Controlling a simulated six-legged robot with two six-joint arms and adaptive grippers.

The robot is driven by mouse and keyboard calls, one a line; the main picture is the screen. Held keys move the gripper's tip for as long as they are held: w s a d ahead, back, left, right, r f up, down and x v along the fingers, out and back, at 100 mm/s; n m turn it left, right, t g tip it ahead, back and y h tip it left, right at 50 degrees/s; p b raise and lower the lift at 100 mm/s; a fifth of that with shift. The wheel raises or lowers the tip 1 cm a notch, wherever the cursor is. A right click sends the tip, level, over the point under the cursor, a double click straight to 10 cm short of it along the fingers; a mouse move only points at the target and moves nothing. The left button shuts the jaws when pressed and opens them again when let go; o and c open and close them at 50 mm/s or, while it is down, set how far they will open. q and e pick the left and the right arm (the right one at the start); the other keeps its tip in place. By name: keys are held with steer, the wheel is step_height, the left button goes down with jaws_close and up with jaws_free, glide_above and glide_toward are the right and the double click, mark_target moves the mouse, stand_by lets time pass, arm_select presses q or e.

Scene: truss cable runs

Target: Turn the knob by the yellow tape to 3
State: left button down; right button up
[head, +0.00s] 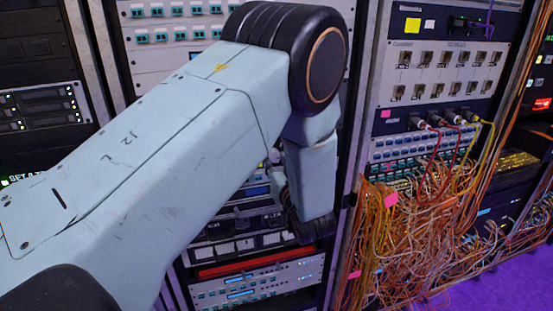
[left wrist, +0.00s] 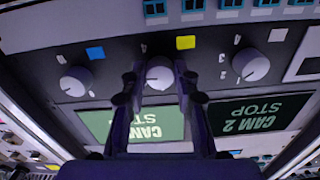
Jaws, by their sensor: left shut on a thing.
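In the left wrist view, the knob by the yellow tape (left wrist: 159,73) is a pale round dial on a dark panel. The yellow tape (left wrist: 186,42) is stuck just above and to the right of it. My left gripper (left wrist: 160,80) has one finger on each side of this knob and is shut on it. I cannot read the knob's pointer or the small scale marks around it. In the head view my left arm covers this part of the panel, and the knob is hidden there. My right gripper is in neither view.
Similar knobs stand on both sides, the left one (left wrist: 75,81) by blue tape (left wrist: 95,53), the right one (left wrist: 250,64) by pale tape (left wrist: 278,35). A screen (left wrist: 251,115) reads CAM 2 STOP upside down. Tangled cables (head: 415,225) hang at the right.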

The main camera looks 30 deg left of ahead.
arm_select(q)
steer(key=shift+w+r+m, duration=0.1)
steer(key=shift+r+m, duration=0.15)
steer(key=shift+m, duration=0.15)
steer(key=c, duration=1.5)
jaws_free()
steer(key=o, duration=0.5)
steer(key=shift+f, duration=0.1)
step_height(320, 180, up, 10)
